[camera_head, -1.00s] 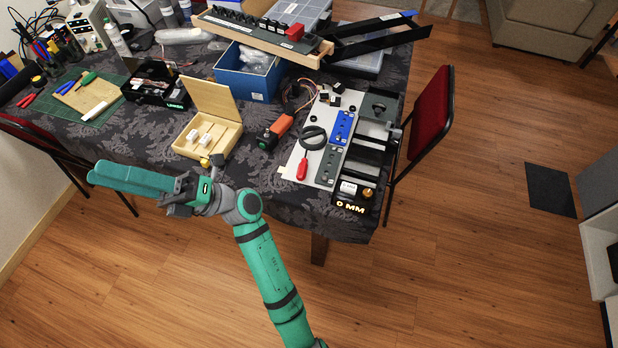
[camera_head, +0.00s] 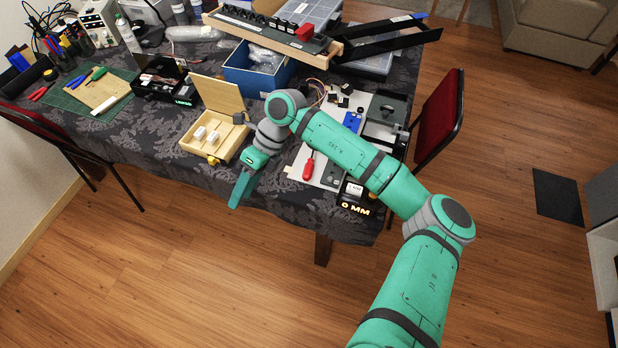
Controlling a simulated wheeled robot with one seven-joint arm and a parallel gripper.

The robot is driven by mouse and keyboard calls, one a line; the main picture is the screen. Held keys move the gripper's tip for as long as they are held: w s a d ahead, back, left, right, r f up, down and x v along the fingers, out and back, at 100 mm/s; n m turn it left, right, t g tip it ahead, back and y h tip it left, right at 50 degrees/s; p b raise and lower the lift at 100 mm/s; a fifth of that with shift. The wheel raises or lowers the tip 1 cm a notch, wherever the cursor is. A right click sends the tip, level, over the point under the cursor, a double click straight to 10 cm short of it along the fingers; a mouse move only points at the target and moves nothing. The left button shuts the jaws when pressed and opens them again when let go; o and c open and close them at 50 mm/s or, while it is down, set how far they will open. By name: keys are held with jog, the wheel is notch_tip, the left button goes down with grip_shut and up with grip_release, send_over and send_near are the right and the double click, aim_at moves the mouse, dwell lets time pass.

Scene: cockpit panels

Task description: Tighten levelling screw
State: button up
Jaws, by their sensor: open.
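A white block (camera_head: 354,189) sits behind the display. The arm covers much of the device, and I cannot make out the levelling screw clearly.
An open wooden box (camera_head: 188,142) with white blocks stands left of my gripper. A blue bin (camera_head: 247,80) and a wooden-framed panel (camera_head: 262,32) are behind. A red chair (camera_head: 438,115) stands at the right edge. The floor in front is clear.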

jog(key=w+d+r+m+t+h, duration=0.1)
jog(key=w+d+h, duration=0.2)
jog(key=d, duration=0.7)
jog(key=w+d+r+m+t+h, duration=0.1)
jog(key=w+d+h, duration=0.2)
jog(key=d, duration=0.8)
jog(key=w+d+r+m+h, duration=0.1)
jog(key=w+d+h, duration=0.25)
jog(key=d, duration=0.65)
jog(key=shift+y, duration=0.25)
jog(key=x, duration=1)
jog(key=shift+w+d+f, duration=0.1)
jog(key=shift+w+f, duration=0.05)
jog(key=shift+f, duration=0.15)
grip_shut()
